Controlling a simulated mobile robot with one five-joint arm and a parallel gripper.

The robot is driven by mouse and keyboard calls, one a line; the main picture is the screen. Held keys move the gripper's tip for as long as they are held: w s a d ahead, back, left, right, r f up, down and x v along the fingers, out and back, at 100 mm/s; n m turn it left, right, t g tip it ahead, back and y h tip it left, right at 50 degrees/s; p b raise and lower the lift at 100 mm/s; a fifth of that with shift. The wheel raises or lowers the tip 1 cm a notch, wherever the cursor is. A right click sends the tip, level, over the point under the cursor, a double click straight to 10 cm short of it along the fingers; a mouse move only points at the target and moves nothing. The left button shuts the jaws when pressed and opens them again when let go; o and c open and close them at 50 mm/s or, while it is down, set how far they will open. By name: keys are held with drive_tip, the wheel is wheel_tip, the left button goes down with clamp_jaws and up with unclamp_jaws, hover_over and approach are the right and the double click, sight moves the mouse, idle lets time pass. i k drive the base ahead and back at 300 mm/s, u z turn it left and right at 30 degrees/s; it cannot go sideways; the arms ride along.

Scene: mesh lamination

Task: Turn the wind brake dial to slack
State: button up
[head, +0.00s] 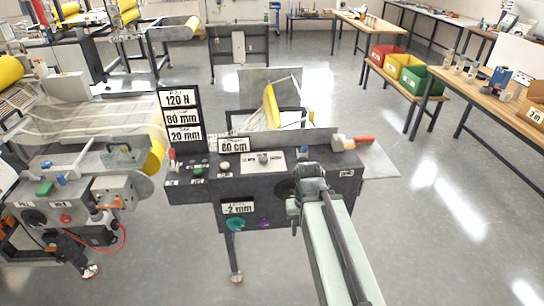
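My arm reaches from the bottom right to the dark front panel (335,187) of the machine in the middle. My gripper (308,178) is at the panel's right half, and its fingers are too small and hidden to tell open from shut. A round black dial (285,189) shows partly, just left of my gripper and partly covered by it. I cannot tell whether they touch. A small knob sits on a white plate (250,164) on the panel's top. No label clearly reading wind brake or slack is legible, so I cannot tell which dial is the wind brake.
A teal knob (235,225) and a purple knob (264,223) sit below the "-2 mm" sign (238,207). A red-handled tool (352,141) lies at the machine's top right. A second machine (75,195) stands at left. The floor (440,220) at right is clear up to the benches.

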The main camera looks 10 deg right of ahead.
sight(263, 160)
drive_tip(key=k, duration=0.65)
drive_tip(key=u, duration=0.55)
drive_tip(key=i, duration=1.35)
drive_tip(key=z, duration=0.55)
